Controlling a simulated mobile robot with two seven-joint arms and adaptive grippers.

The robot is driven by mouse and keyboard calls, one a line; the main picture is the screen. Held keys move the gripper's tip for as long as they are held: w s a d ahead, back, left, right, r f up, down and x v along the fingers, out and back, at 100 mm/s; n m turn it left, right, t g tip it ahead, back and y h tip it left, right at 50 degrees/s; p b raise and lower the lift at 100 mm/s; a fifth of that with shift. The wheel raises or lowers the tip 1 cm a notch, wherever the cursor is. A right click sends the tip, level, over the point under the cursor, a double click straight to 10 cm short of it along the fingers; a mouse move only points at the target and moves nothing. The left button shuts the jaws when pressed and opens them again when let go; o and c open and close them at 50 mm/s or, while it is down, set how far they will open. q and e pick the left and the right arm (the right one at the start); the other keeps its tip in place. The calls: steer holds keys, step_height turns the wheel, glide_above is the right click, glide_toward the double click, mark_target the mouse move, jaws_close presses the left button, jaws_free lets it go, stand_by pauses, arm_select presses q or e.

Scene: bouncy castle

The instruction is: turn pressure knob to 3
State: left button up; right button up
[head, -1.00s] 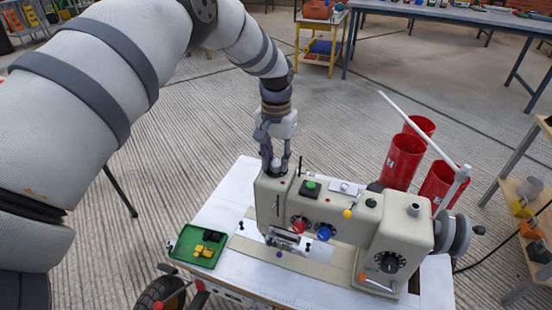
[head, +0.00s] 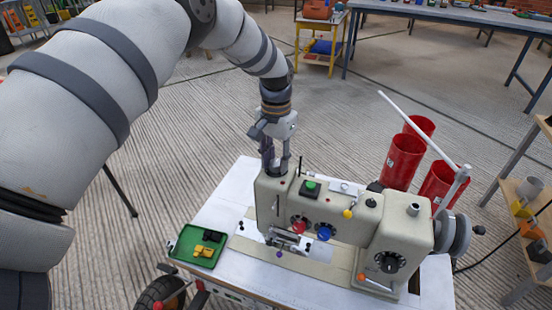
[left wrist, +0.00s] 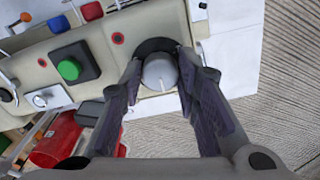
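The pressure knob (left wrist: 160,72) is a round grey knob with a pointer ridge, on a dark dial at the top of the sewing machine's left end. The cream sewing machine (head: 385,225) stands on a white table. In the left wrist view my left gripper (left wrist: 160,62) has one finger on each side of the knob, close against it, and looks shut on it. I cannot read any dial numbers. My right gripper is not in view.
A green tray (head: 187,240) lies at the table's left.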

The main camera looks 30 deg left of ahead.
mark_target(276, 163)
arm_select(q)
steer(key=shift+o, duration=1)
step_height(276, 163, up, 12)
